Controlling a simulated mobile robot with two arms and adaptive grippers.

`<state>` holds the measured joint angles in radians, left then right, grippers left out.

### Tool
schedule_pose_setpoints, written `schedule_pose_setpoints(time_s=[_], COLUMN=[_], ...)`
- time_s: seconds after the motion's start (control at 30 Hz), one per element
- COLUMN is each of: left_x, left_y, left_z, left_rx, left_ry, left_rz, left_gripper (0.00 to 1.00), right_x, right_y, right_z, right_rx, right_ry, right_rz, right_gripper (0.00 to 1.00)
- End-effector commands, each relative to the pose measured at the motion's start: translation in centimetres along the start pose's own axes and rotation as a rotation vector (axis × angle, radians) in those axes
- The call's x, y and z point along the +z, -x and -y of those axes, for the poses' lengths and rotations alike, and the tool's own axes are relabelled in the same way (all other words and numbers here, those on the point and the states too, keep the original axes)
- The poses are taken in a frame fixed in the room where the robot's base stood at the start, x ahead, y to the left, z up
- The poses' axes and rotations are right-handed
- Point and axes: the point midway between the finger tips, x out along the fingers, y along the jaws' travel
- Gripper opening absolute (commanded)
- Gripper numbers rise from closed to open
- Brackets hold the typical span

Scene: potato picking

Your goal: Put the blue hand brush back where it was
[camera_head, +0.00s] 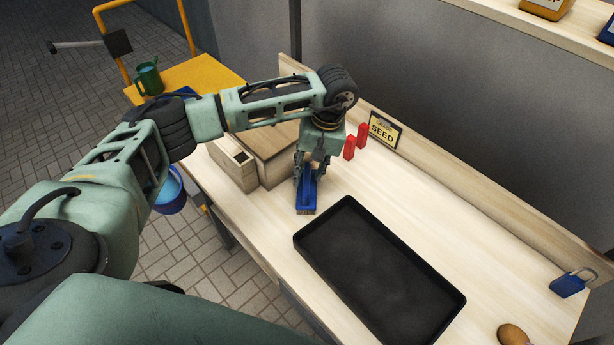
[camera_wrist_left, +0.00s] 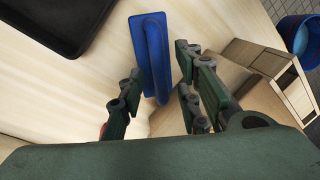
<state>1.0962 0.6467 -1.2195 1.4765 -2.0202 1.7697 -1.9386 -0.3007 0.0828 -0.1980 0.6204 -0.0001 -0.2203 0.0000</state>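The blue hand brush (camera_head: 306,199) is on the wooden bench, just left of the black tray, with its bristles at the bench top. It also shows in the left wrist view (camera_wrist_left: 150,35), its handle pointing towards my left gripper. My left gripper (camera_head: 310,170) is above the brush, pointing down, with one finger on each side of the handle. In the left wrist view the fingers of my left gripper (camera_wrist_left: 158,78) stand apart, with gaps beside the handle. My right gripper is not in view.
A black tray (camera_head: 325,284) lies on the bench. Wooden boxes (camera_head: 236,168) stand left of the brush. Two red blocks (camera_head: 349,148) and a SEED sign (camera_head: 384,130) stand behind. A blue padlock-shaped item (camera_head: 567,286) and a potato (camera_head: 512,335) are at the right.

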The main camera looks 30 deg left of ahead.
Motion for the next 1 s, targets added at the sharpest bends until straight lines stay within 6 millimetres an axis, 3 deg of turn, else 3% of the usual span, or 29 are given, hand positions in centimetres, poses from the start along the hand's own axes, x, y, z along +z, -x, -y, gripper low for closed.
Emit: schedule_pose_setpoints(time_s=[0.2, 0.4, 0.6, 1.0], left_x=[-0.1, -0.1, 0.0, 0.0], left_y=[4.8, 7.8, 8.9, 8.9], left_z=[-0.1, -0.1, 0.0, 0.0], left_rx=[0.002, 0.001, -0.001, -0.001], left_ry=[0.000, 0.000, -0.001, 0.000], left_rz=[-0.004, -0.002, 0.000, 0.000], left_gripper=[0.31, 0.31, 0.31, 0.31], right_x=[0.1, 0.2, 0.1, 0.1], right_y=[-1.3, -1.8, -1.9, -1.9], right_z=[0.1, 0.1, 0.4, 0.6], right_rx=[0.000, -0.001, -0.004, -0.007], right_ry=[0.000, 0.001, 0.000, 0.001], right_rz=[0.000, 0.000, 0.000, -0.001], right_gripper=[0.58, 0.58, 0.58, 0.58])
